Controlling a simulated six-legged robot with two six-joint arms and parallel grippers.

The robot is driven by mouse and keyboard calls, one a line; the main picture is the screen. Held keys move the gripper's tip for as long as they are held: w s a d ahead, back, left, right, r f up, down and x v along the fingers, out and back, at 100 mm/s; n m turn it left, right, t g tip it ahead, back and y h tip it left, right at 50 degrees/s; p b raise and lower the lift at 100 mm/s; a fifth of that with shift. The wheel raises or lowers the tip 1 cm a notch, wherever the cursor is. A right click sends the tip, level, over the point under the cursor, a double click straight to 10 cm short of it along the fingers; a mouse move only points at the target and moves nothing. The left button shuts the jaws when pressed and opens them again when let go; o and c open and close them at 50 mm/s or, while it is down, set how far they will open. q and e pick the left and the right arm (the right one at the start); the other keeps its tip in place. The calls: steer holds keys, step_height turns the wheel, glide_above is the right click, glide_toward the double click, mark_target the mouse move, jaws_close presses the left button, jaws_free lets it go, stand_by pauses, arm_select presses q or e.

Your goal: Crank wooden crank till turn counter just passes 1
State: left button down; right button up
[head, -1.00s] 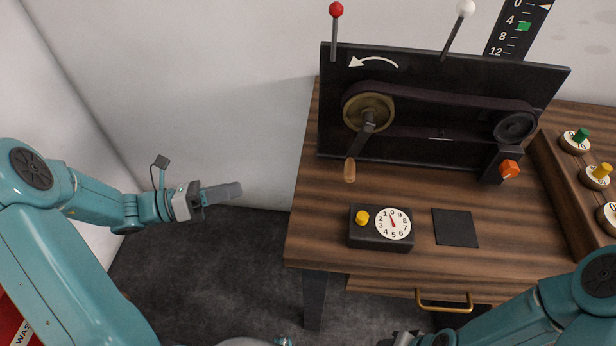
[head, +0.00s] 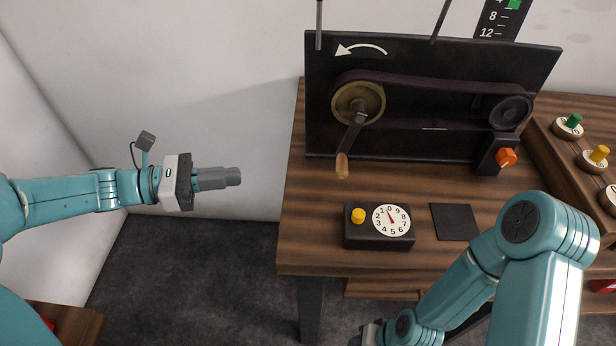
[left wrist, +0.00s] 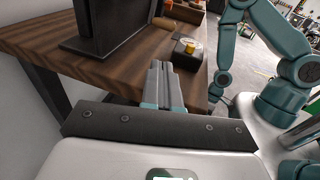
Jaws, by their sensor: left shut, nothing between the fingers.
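The wooden crank handle (head: 342,166) hangs down and slightly left from the crank arm on the brass wheel (head: 358,103), in front of the black panel (head: 420,120). The turn counter (head: 391,219) is a black box on the table with a white dial and a yellow button (head: 358,215); its red pointer is near 0, slightly toward 1. My left gripper (head: 232,176) is shut and empty, left of the table and apart from the handle. It also shows in the left wrist view (left wrist: 160,72). My right gripper (head: 372,334) is low in the head view, mostly cut off.
A belt runs to a small black pulley (head: 511,112) at right, above an orange knob (head: 506,157). A dark square pad (head: 453,222) lies beside the counter. A row of coloured knobs (head: 592,157) stands at far right. Space between my left gripper and the table is clear.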

arm_select(q)
steer(key=w+d+m+g, duration=0.1)
steer(key=w+d, duration=0.1)
steer(key=d, duration=1.4)
steer(key=shift+w+d+f, duration=0.15)
steer(key=shift+d+f, duration=0.15)
steer(key=shift+f, duration=0.05)
steer(key=shift+f, duration=0.1)
steer(key=shift+d+f+h+b, duration=0.55)
steer(key=shift+h+b, duration=0.25)
steer(key=shift+b, duration=0.3)
steer(key=shift+d+f+b, duration=0.25)
steer(key=shift+d+b, duration=0.4)
steer(key=d, duration=0.4)
steer(key=shift+f+b, duration=0.3)
steer(key=shift+b, duration=0.1)
steer(key=shift+d, duration=0.95)
steer(key=shift+d+r, duration=0.3)
steer(key=shift+d, duration=0.45)
